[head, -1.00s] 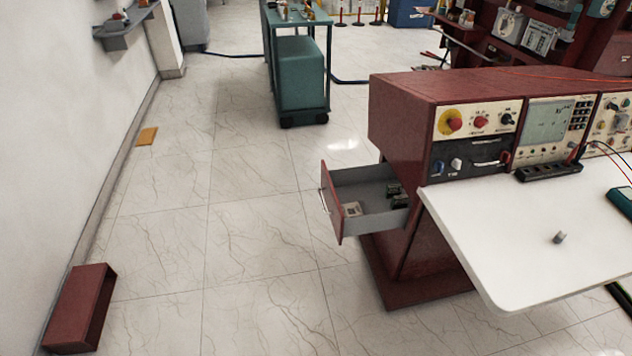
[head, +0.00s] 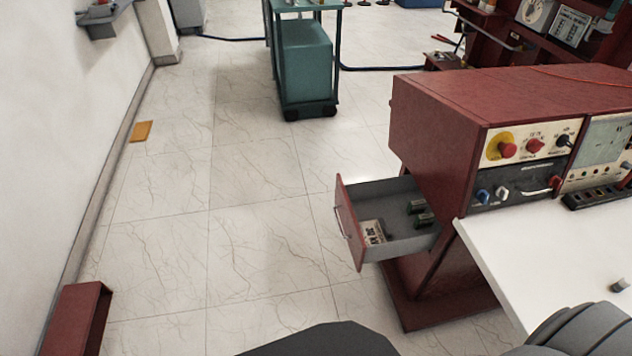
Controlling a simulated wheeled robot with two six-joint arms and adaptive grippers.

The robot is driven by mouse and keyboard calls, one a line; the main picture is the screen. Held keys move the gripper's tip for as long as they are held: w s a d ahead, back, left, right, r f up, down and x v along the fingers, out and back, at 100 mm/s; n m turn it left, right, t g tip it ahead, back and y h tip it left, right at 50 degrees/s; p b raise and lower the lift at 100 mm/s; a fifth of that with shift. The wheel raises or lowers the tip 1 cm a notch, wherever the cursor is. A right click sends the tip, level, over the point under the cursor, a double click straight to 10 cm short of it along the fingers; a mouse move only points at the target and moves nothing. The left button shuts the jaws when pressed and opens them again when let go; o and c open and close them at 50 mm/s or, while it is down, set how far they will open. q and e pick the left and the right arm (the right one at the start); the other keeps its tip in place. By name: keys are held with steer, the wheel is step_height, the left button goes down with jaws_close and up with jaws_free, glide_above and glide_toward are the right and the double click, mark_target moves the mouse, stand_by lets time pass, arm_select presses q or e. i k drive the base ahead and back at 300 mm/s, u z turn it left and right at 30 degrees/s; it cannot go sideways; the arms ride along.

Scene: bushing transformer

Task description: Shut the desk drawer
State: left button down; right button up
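The desk drawer (head: 347,224) stands open in the head view. It sticks out to the left from the side of the red desk (head: 428,133). It has a red front with a metal handle (head: 340,207) on its outer face. Inside the grey drawer lie a pale box (head: 372,232) and small dark parts (head: 419,212). Dark grey parts of my own arms show at the bottom edge, below and right of the drawer. Neither gripper's fingers show, and nothing of mine touches the drawer.
A white worktop (head: 530,255) juts out at the desk's right front, with a small grey knob (head: 619,286) on it. A teal cart (head: 303,65) stands behind. A red box (head: 75,318) sits by the left wall. The tiled floor left of the drawer is clear.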

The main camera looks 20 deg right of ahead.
mark_target(388, 199)
steer(key=z, duration=0.35)
steer(key=i, duration=0.65)
steer(key=z, duration=0.7)
